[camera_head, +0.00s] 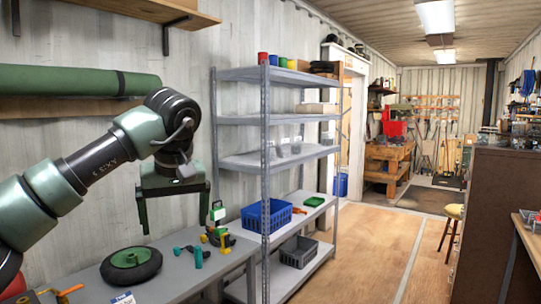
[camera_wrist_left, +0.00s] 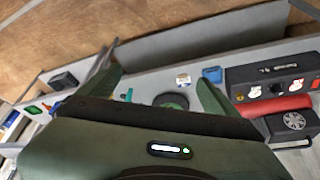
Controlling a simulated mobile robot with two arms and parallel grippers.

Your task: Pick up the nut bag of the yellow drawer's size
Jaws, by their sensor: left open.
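My left gripper (camera_head: 174,210) is open and empty, pointing down above the grey workbench, left of the metal shelf rack. In the left wrist view its two fingers (camera_wrist_left: 160,82) are spread wide with nothing between them. Small translucent grey items (camera_head: 284,150) stand on a middle shelf of the rack; they are too small to tell whether they are nut bags. I cannot make out a yellow drawer in either view. My right gripper is not in view.
The workbench holds a black wheel with a green hub (camera_head: 131,262) and small coloured tools (camera_head: 217,238). The metal rack (camera_head: 264,170) carries a blue crate (camera_head: 267,217) and a grey crate (camera_head: 298,251). A dark brown cabinet (camera_head: 497,220) stands at right. The wooden floor (camera_head: 365,250) between is clear.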

